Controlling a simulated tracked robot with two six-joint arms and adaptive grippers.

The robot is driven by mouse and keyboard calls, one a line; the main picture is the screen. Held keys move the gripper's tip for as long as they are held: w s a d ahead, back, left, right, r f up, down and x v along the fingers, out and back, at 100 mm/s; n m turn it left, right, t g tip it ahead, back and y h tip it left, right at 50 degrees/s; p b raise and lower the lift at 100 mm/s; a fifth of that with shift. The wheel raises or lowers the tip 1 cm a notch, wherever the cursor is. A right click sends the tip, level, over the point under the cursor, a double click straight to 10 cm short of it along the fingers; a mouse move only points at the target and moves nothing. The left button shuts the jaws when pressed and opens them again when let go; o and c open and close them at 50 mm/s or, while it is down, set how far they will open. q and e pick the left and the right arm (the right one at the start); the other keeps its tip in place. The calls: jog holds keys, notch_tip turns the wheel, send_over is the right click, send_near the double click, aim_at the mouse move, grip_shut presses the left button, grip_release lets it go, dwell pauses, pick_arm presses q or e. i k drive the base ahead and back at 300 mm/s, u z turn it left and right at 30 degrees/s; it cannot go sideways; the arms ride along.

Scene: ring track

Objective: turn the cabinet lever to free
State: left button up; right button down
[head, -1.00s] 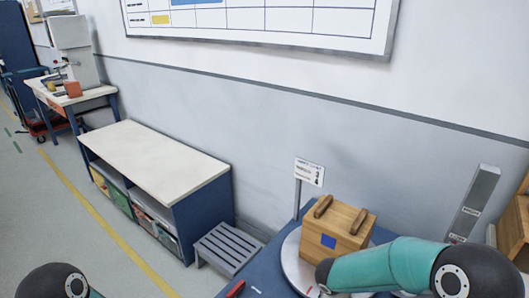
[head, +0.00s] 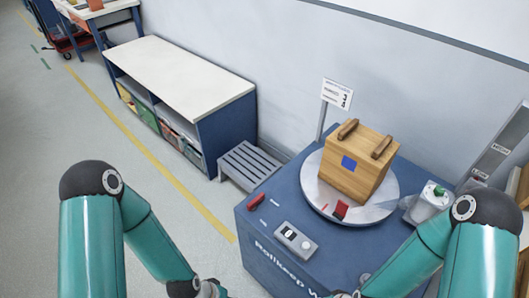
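A blue cabinet (head: 278,213) stands at the centre right, with a round pale turntable (head: 385,204) on its top. A small red lever (head: 256,200) lies near the top's left edge, with small white marks beside it; I cannot read its setting. A wooden box (head: 350,180) with two bar handles and a blue square sits on the turntable. My two arms reach down to the bottom edge, left and right of the cabinet front. Both grippers are beyond the frame, so their fingers are hidden.
A grey control box (head: 295,240) with a round knob is on the cabinet's front part. A sign on a post (head: 337,94) stands behind. A grey container with a green cap (head: 430,202) is at right.

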aim_at(251, 206)
jog(key=k, duration=1.05)
jog(key=u, duration=0.6)
jog(key=i, duration=1.55)
jog(key=z, duration=0.35)
